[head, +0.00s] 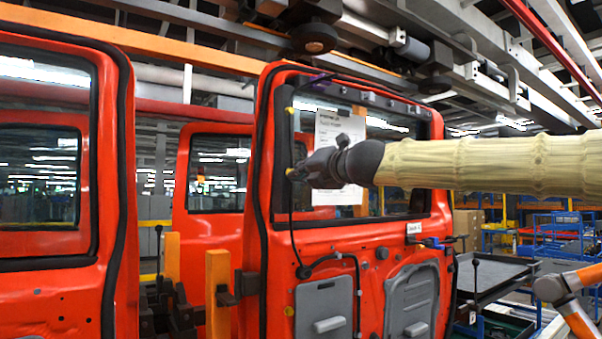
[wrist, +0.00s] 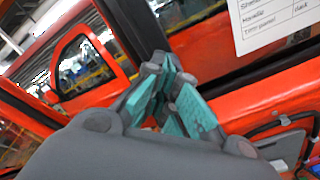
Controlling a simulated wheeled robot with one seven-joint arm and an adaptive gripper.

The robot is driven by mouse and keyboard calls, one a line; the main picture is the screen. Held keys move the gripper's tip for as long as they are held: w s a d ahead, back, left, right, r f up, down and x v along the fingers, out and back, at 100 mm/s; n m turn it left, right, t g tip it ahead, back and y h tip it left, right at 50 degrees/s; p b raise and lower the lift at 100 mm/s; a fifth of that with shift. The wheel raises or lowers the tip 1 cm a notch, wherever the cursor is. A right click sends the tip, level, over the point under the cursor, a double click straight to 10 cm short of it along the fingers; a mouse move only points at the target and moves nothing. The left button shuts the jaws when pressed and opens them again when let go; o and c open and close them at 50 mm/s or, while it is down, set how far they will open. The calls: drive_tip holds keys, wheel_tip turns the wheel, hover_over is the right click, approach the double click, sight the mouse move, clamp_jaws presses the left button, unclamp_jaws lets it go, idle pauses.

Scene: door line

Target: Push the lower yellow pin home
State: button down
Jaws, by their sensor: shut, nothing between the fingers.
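A red door (head: 262,200) hangs in the middle of the head view. A small yellow pin (head: 290,110) shows high on its left window frame. A second small yellow spot (head: 290,172) shows lower on that frame, right at my fingertips; it looks like the lower pin, partly covered. I cannot tell whether my fingers touch it or how far it stands out. My gripper (head: 297,173) is shut and empty, reaching in from the right across the window. The wrist view shows its teal-padded fingers (wrist: 158,65) against the dark frame; no yellow pin shows there.
A printed sheet (head: 328,133) hangs on the window behind my gripper; its corner shows in the wrist view (wrist: 270,20). Another red door (head: 118,200) stands at left. A dark tray table (head: 490,275) stands at right.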

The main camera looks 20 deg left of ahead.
drive_tip(key=shift+x, duration=0.8)
idle(0.9)
drive_tip(key=b+v, duration=0.1)
drive_tip(key=v, duration=0.6)
idle(0.6)
